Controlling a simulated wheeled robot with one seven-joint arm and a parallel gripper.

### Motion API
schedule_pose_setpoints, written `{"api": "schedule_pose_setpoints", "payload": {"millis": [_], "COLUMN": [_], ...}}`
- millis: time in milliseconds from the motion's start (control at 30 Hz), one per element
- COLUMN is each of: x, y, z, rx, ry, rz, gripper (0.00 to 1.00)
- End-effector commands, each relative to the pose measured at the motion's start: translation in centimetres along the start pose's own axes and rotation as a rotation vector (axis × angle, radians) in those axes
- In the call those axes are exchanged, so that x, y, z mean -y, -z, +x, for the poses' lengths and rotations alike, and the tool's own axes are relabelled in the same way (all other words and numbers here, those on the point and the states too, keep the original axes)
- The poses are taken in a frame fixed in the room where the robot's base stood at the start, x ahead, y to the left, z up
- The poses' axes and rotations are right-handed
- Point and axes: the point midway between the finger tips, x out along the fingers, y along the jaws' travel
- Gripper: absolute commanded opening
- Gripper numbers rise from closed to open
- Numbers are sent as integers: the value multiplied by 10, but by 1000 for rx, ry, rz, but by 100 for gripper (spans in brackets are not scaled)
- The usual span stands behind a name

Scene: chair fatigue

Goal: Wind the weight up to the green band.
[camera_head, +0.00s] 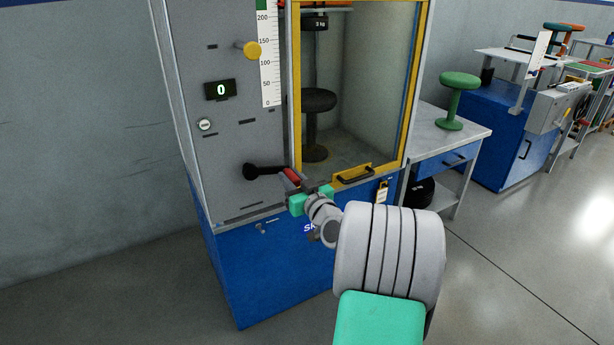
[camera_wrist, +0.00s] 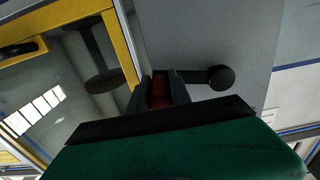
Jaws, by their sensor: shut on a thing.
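A black crank (camera_head: 265,171) with a red handle (camera_head: 291,175) sits low on the grey panel of the machine. My gripper (camera_head: 298,186) is shut on the red handle, which points to the right of the hub. In the wrist view the red handle (camera_wrist: 160,91) lies between my fingers, with the crank's round black hub (camera_wrist: 220,77) to the right. The weight (camera_head: 314,22), a dark block marked 3 kg, hangs high inside the yellow-framed cabinet, above a dark stool (camera_head: 318,101). A scale (camera_head: 267,60) runs from 0 to above 200.
A display (camera_head: 220,90) reads 0. A yellow knob (camera_head: 252,50) sticks out of the panel. The cabinet door has a handle (camera_head: 354,175) and a padlock (camera_head: 381,190) below it. A bench with a green stool (camera_head: 458,97) stands to the right. Open floor lies at the front.

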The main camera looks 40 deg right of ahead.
Motion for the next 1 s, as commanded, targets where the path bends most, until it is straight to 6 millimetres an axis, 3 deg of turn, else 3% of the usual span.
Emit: {"api": "schedule_pose_setpoints", "payload": {"millis": [33,200,233,500,767,1000], "x": [1,1,1,-1,-2,-4], "y": [-8,-9,-9,-5,-3,-2], "z": [-1,-2,-2,-1,-4,-46], "rx": [15,16,16,9,6,8], "ry": [-1,0,0,-3,-5,-10], "rz": [6,6,6,3,1,2], "gripper": [0,0,25,46,46,46]}}
